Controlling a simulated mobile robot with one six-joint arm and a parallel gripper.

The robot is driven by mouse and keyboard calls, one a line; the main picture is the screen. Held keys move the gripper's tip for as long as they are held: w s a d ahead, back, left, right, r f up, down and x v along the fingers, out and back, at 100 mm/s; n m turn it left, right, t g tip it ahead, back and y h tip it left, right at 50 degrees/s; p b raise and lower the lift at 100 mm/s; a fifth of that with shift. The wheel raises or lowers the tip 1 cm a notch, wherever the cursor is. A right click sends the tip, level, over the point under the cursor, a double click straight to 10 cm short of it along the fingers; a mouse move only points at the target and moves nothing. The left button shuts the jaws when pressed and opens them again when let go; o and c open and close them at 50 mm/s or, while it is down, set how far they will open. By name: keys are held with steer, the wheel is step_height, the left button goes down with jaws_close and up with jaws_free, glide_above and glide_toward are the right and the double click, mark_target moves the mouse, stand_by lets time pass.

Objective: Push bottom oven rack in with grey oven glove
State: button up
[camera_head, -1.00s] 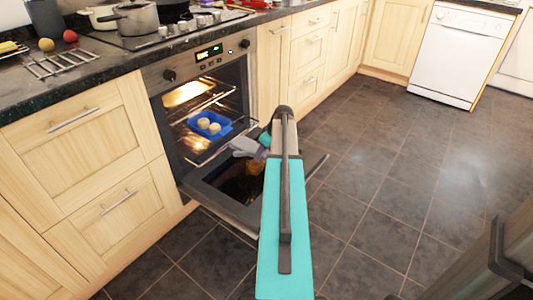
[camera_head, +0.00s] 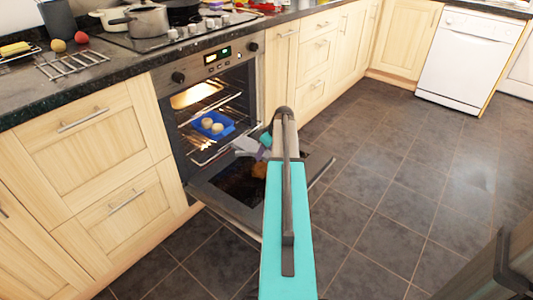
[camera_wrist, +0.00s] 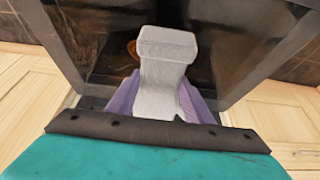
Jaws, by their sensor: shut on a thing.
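The oven (camera_head: 214,75) has its door (camera_head: 217,190) swung down open. A lower rack (camera_head: 204,157) shows inside near the opening; part of it is hidden behind the glove. A grey oven glove (camera_head: 246,145) is at the end of my arm, above the open door and just in front of the opening. My gripper (camera_head: 265,146) is shut on the glove. In the wrist view, the glove (camera_wrist: 166,75) sticks out from my gripper (camera_wrist: 163,103), with purple parts on both sides. I cannot tell whether the glove touches the rack.
A blue tray (camera_head: 198,127) with two round items sits on a rack inside the oven. Wooden cupboards (camera_head: 98,140) flank the oven. A hob with pots (camera_head: 147,20) is above. The tiled floor (camera_head: 400,165) to the right is clear.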

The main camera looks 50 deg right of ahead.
mark_target(251, 146)
steer(key=shift+w+p, duration=0.55)
steer(key=shift+w, duration=2.35)
steer(key=shift+w+p, duration=0.75)
steer(key=shift+w, duration=2.65)
steer(key=shift+s, duration=2.55)
steer(key=shift+s+p, duration=0.1)
steer(key=shift+p, duration=0.2)
steer(key=shift+s+r+p, duration=0.4)
steer(key=shift+s+r, duration=0.1)
steer(key=shift+s, duration=1.45)
steer(key=shift+s+r+p, duration=0.35)
steer(key=shift+s+r, duration=0.15)
steer(key=shift+s, duration=1.5)
steer(key=shift+s+r+p, duration=0.4)
steer(key=shift+s+r, duration=0.1)
steer(key=shift+s, duration=1.45)
